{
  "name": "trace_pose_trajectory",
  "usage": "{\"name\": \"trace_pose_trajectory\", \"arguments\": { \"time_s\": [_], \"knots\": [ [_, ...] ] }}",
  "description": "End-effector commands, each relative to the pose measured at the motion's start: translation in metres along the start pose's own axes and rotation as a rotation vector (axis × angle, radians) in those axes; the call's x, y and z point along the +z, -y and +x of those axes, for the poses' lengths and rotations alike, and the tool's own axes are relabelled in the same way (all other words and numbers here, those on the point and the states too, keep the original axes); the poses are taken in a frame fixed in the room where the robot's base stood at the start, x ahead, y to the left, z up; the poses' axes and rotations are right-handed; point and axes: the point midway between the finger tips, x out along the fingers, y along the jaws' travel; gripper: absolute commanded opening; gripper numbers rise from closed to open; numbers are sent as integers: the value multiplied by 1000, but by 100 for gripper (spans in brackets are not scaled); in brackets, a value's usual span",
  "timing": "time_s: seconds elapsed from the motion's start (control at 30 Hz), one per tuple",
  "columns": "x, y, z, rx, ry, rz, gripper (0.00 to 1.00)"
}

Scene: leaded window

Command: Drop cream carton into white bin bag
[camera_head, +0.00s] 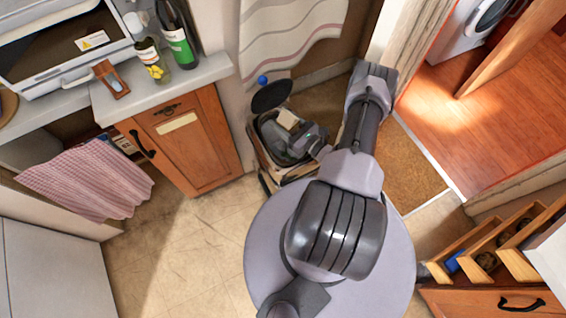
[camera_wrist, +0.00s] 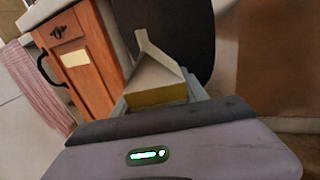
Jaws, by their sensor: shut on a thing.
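The cream carton (camera_wrist: 155,78), pale with a peaked gable top and a yellowish lower face, is held between the fingers of my gripper (camera_wrist: 158,92) in the wrist view. In the head view the carton (camera_head: 287,118) is small and pale at the end of my gripper (camera_head: 290,126), over the open bin. The bin bag (camera_head: 268,150) looks greyish and lines the bin's opening; my gripper hides part of it. The bin's dark round lid (camera_head: 271,95) stands raised behind the carton, and it also fills the upper middle of the wrist view (camera_wrist: 185,35).
A wooden cabinet (camera_head: 205,145) with a counter holding bottles (camera_head: 178,42) stands left of the bin. A striped curtain (camera_head: 290,35) hangs behind it. A brown doormat (camera_head: 408,160) lies to the right. Tiled floor is clear in front of the cabinet.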

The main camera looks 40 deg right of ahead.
Motion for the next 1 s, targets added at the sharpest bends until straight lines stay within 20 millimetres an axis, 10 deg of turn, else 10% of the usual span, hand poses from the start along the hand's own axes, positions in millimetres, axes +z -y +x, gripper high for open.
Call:
{"name": "trace_pose_trajectory", "arguments": {
  "time_s": [0.17,0.2,0.3,0.67,1.0],
  "knots": [
    [2,0,0,0,0,0,0],
    [2,0,0,0,0,0,59],
    [2,0,0,0,0,0,76],
    [2,1,-8,-3,-1,0,76],
    [5,2,-113,-10,0,0,76]
  ]
}}
